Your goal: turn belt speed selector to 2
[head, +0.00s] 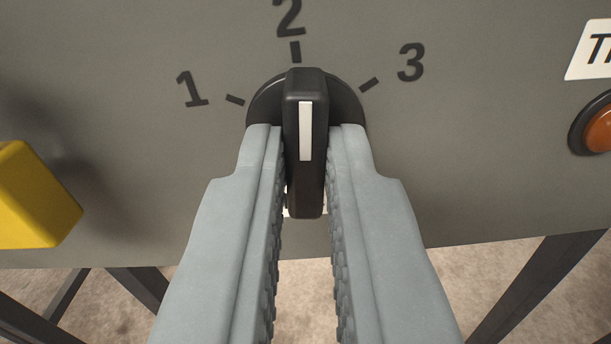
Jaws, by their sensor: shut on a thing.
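The belt speed selector (306,95) is a black knob with a white pointer line, on a round black base in the middle of the grey panel. Its white line stands almost upright, toward the 2 mark (289,18). The 1 mark (191,90) is on its left and the 3 mark (411,62) on its right. My gripper (305,150) has its two grey ribbed fingers on either side of the knob's grip and is shut on it. The fingers hide the lower sides of the base.
A yellow block-shaped part (35,195) sticks out at the left. An orange round button (598,128) in a dark ring is at the right edge, below a partly cut-off white label (592,50). Dark frame legs (535,285) and floor show below the panel edge.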

